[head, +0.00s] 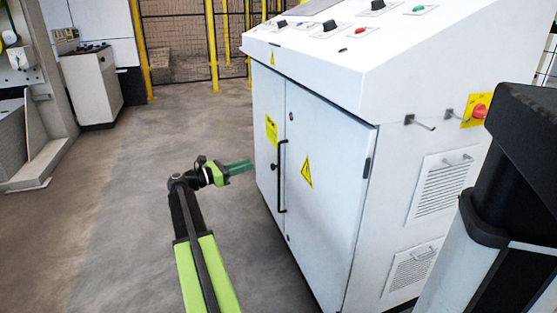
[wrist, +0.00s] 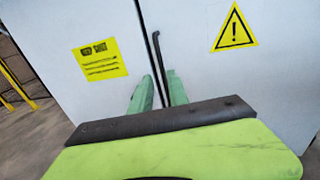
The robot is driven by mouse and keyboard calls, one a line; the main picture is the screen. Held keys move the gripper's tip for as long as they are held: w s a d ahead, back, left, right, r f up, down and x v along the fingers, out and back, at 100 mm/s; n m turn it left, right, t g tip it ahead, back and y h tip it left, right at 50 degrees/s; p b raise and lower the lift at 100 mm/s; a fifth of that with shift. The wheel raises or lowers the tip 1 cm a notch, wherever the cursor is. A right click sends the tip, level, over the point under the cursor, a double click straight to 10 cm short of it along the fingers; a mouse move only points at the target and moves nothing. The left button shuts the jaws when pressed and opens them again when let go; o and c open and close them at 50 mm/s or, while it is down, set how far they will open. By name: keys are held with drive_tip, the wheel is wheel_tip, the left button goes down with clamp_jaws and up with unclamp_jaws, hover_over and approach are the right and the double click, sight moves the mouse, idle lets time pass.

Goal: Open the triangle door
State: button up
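The triangle door (head: 325,190) is the right-hand white door of the cabinet, marked with a yellow warning triangle (head: 306,170). It looks closed. A black vertical bar handle (head: 281,178) runs along its left edge. In the wrist view the triangle door (wrist: 260,75) fills the right side, and the handle (wrist: 157,50) shows between my fingers, beyond them. My gripper (head: 250,166) is left of the handle in the head view, apart from it. In the wrist view my gripper (wrist: 160,85) has its two green fingers spread, with nothing held. The handle's lower part is hidden there.
The left cabinet door (head: 268,130) carries a yellow sign (wrist: 100,60). A sloped control panel (head: 340,30) overhangs the doors. Open grey floor (head: 120,210) lies left of the cabinet. Yellow posts (head: 211,45) and a mesh fence stand behind.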

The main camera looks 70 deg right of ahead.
drive_tip(key=x, duration=1.5)
drive_tip(key=shift+w, duration=0.15)
clamp_jaws()
idle(0.6)
